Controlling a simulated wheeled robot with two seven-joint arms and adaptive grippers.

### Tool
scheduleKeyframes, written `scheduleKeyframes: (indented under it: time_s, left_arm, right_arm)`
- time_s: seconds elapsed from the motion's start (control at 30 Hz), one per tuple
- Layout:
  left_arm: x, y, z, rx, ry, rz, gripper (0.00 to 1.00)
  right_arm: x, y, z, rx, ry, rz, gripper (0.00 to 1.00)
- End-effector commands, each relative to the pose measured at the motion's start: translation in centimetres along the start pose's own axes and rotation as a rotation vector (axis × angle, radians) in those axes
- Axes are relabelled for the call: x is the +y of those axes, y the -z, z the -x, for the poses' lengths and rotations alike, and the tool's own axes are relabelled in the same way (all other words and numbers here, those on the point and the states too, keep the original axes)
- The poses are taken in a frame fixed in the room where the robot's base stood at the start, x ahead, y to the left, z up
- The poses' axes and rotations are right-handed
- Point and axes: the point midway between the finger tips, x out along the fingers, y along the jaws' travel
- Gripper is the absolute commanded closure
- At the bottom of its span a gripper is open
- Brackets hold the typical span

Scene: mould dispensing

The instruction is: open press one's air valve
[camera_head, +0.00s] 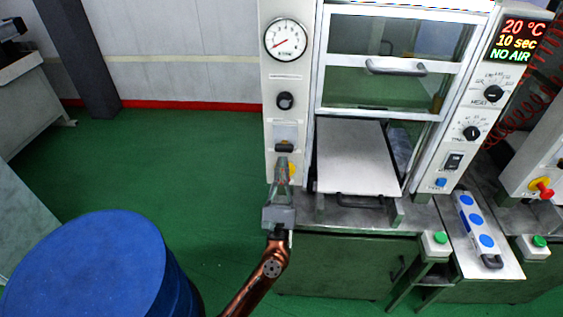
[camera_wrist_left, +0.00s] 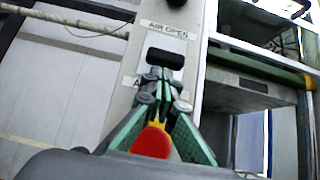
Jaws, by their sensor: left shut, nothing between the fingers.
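Press one's air valve shows as a short black handle (camera_head: 284,147) on the press's left white panel. In the left wrist view the black handle (camera_wrist_left: 165,58) lies below a label reading "AIR OPEN"; a second label below it is mostly covered. My left gripper (camera_head: 283,162) is shut and empty, its fingertips just below the handle. In the left wrist view its fingertips (camera_wrist_left: 163,80) point at the handle's lower edge; I cannot tell whether they touch. The press display (camera_head: 520,40) reads "20 °C, 10 sec, NO AIR". My right gripper is not in view.
A red and yellow button (camera_wrist_left: 152,140) sits behind my left fingers. A gauge (camera_head: 286,40) and black knob (camera_head: 285,101) are above the valve. A grey plate (camera_head: 355,157) lies right of it. A blue drum (camera_head: 85,265) stands lower left. The green floor between is clear.

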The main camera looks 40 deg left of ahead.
Motion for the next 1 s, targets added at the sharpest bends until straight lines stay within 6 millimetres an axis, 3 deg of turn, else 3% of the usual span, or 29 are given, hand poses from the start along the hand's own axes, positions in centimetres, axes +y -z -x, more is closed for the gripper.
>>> scheduleKeyframes:
  time_s: [0.47,0.6,0.8,1.0]
  left_arm:
    - [0.0,0.0,-0.8,0.0,0.0,0.0,1.0]
    - [0.1,-1.0,-1.7,-0.003,-0.002,0.001,1.0]
    - [0.1,-3.1,-3.7,-0.005,-0.003,0.002,1.0]
    - [0.0,-3.5,-4.2,-0.002,-0.001,0.001,1.0]
  right_arm:
    - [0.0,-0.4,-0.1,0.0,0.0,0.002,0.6]
    - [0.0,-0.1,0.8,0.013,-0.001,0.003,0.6]
    - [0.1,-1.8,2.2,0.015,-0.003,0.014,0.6]
    - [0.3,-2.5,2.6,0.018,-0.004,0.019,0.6]
